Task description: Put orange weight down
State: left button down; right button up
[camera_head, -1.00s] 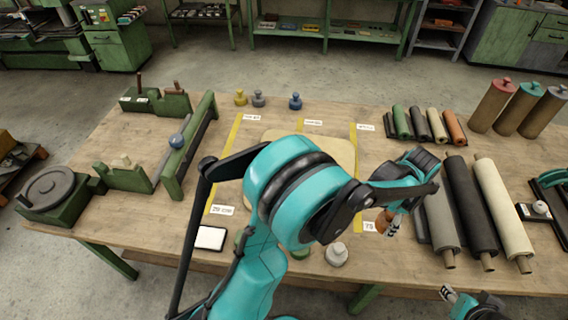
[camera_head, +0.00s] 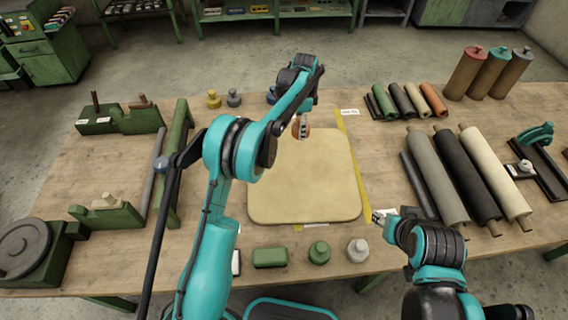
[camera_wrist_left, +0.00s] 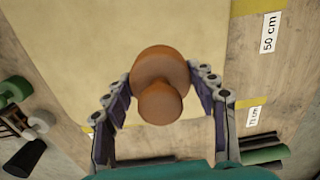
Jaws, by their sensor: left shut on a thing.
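My left gripper (camera_head: 302,124) is shut on the orange weight (camera_head: 302,133) at the far edge of the tan sheet (camera_head: 305,195). In the left wrist view the orange weight (camera_wrist_left: 160,68) sits between the two fingers, its knob toward the camera, over the sheet's edge. I cannot tell whether its base touches the sheet. My right gripper (camera_head: 378,217) is beside the sheet's front right corner, with no weight visible in it. Its finger opening is too small to judge.
A green weight (camera_head: 319,252) and a pale weight (camera_head: 358,251) stand in front of the sheet. A blue weight (camera_head: 271,95) is left of my left gripper, near grey and yellow ones. Large rolls (camera_head: 468,175) lie right. A green rail (camera_head: 178,165) stands left.

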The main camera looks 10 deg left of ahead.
pick_arm(q)
jog(key=shift+w+a+f, duration=0.1)
jog(key=shift+w+a, duration=0.1)
jog(key=shift+a, duration=0.35)
jog(key=shift+w+a, duration=0.15)
jog(key=shift+a, duration=0.35)
jog(key=a+f+b, duration=0.1)
jog(key=a+f, duration=0.1)
jog(key=a, duration=0.1)
jog(key=a+f+b, duration=0.1)
jog(key=a+f, duration=0.1)
jog(key=a, duration=0.2)
jog(key=a+f+b, duration=0.1)
jog(key=a+f, duration=0.1)
jog(key=a, duration=0.2)
jog(key=shift+a+f, duration=0.2)
jog(key=shift+f, duration=0.15)
jog(key=shift+f+b, duration=0.7)
jog(key=shift+f, duration=1.3)
pick_arm(e)
jog(key=shift+w+a+f, duration=0.1)
jog(key=shift+a+f, duration=0.15)
jog(key=shift+f, duration=0.85)
jog(key=shift+w+a+f, duration=0.1)
jog(key=shift+a+f, duration=0.15)
jog(key=shift+f, duration=0.8)
pick_arm(q)
jog(key=shift+f, duration=0.1)
pick_arm(e)
jog(key=shift+f, duration=0.1)
